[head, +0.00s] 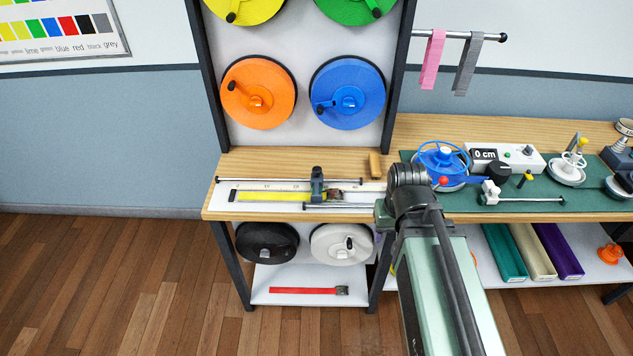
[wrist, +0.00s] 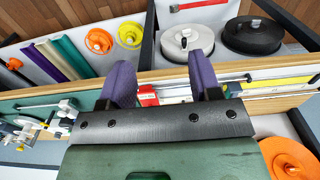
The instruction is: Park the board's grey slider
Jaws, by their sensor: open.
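The board (head: 228,196) is a pale strip with a printed scale, lying along the front of the wooden table. The grey slider (head: 317,184) stands upright on it, around the middle of its length, by the two metal rails. A yellow strap (head: 268,196) lies on the board to the slider's left. My gripper (wrist: 163,76) is open, with two purple fingers apart and nothing held between them. It is over the table's front edge, right of the slider. My arm hides most of it in the head view. I cannot make out the slider in the wrist view.
A wooden block (head: 375,164) lies behind the board. A blue handwheel device (head: 441,160) stands on the green mat at right. A small red part (wrist: 148,96) shows between my fingers in the wrist view. Black and white reels (head: 342,243) hang below the tabletop.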

